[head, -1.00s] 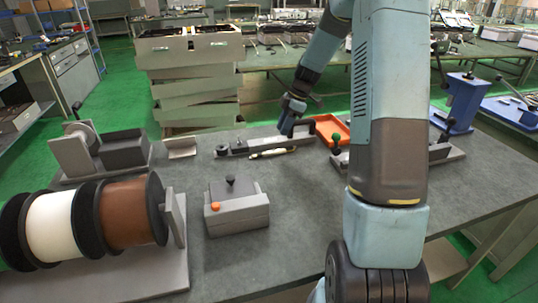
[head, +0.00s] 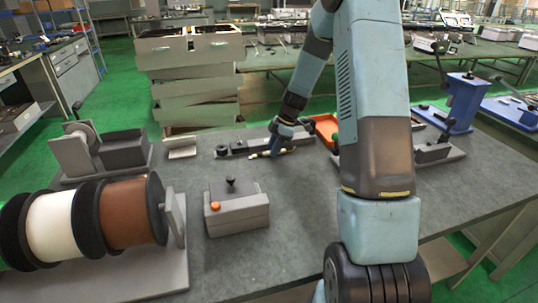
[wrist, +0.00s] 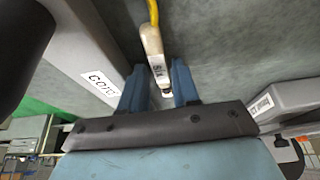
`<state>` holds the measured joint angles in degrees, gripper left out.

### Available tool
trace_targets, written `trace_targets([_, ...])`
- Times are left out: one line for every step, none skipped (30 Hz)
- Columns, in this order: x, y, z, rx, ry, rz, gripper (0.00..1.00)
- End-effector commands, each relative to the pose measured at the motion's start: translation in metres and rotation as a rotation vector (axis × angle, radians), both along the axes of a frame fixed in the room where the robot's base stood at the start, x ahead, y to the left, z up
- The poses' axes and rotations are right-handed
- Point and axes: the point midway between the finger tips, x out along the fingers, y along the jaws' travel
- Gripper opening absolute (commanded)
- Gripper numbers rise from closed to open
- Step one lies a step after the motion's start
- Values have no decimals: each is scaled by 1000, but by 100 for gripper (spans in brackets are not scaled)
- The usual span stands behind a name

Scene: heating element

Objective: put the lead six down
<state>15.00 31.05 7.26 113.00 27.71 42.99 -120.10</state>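The lead (head: 258,155) is a thin cream piece lying on the grey table, in front of a long grey fixture. In the wrist view the lead (wrist: 152,42) has a yellow cable and a cream end with a dark printed label, which I cannot read for sure. My gripper (head: 279,151) is low over the table at the right end of the lead. In the wrist view my gripper's blue fingers (wrist: 158,85) stand apart, on either side of the lead's end, with gaps showing. Part of the lead is hidden behind the gripper in the head view.
The long grey fixture (head: 235,148) lies just behind the lead. An orange tray (head: 327,128) is to the right. A grey box with a black knob (head: 238,212) stands in front, and a spool rack (head: 165,275) is at left. The table between is clear.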

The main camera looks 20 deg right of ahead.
Motion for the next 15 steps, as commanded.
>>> trace_targets([0, 0, -1, 0, 1, 0, 31])
trace_targets([0, 0, -1, 0, 2, 1, 31])
trace_targets([0, 0, -1, 1, 2, 1, 31])
trace_targets([0, 0, -1, 1, 2, 1, 31])
trace_targets([-1, 0, -1, 1, 2, 1, 31])
trace_targets([-1, 0, -1, 1, 2, 1, 31])
trace_targets([-1, 0, -1, 1, 3, 1, 31])
trace_targets([-1, 0, -1, 1, 3, 1, 30])
trace_targets([-1, 0, -1, 1, 3, 1, 26])
trace_targets([-1, 0, -1, 1, 3, 1, 23])
trace_targets([-1, 0, -1, 1, 3, 1, 20])
trace_targets([-1, 0, -1, 1, 3, 1, 16])
trace_targets([-1, 1, -1, 1, 3, 1, 14])
trace_targets([-1, 0, -1, 1, 3, 1, 11])
trace_targets([-1, 1, -1, 1, 3, 1, 7])
